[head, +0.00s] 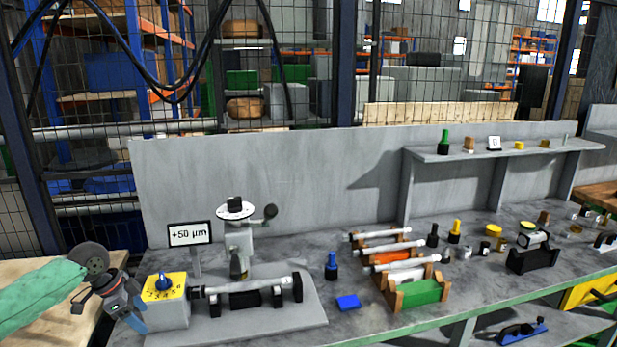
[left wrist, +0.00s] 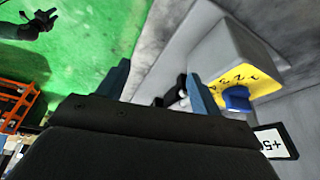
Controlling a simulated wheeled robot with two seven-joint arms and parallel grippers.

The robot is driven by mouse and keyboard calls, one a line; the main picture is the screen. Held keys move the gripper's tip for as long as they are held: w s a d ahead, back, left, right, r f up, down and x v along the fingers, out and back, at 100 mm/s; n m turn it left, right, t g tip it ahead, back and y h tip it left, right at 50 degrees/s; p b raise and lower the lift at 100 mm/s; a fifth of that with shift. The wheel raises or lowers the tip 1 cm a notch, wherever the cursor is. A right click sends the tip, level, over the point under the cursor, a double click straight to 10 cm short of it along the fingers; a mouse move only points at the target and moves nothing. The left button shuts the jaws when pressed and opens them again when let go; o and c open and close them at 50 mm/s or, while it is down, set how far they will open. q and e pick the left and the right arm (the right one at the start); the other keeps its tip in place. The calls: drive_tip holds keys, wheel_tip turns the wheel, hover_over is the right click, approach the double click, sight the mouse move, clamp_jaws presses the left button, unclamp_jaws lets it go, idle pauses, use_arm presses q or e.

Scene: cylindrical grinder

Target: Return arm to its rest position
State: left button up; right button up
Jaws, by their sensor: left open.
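My left arm enters the head view from the left in a green sleeve. Its gripper (head: 137,314) is open with blue fingers, just left of the grey box with the yellow dial face (head: 165,286) and blue knob. In the left wrist view the two fingers (left wrist: 158,88) stand apart with nothing held between them. The yellow dial face (left wrist: 248,82) and its blue knob (left wrist: 236,98) show right of the fingers there. My right gripper does not show in the head view.
A shaft (head: 245,286) lies in the grinder fixture beside the box. A "+50 µm" display (head: 190,234) and a gauge stand (head: 238,245) rise behind.

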use_arm(q)
drive_tip(key=s+d+f+n, duration=0.1)
drive_tip(key=s+d+f, duration=0.6)
drive_tip(key=d+f, duration=0.3)
drive_tip(key=s+d+f+n, duration=0.1)
drive_tip(key=s+d+f, duration=0.7)
drive_tip(key=d, duration=0.3)
drive_tip(key=s+f+n+t+y, duration=0.3)
drive_tip(key=s+n, duration=0.6)
drive_tip(key=s, duration=1.1)
drive_tip(key=s+d+f+g, duration=0.2)
drive_tip(key=f, duration=1.7)
drive_tip(key=s+d+f+g, duration=0.1)
drive_tip(key=s+f, duration=0.2)
drive_tip(key=f, duration=1.6)
drive_tip(key=shift+s+d+g, duration=0.15)
drive_tip(key=shift+d+g, duration=0.25)
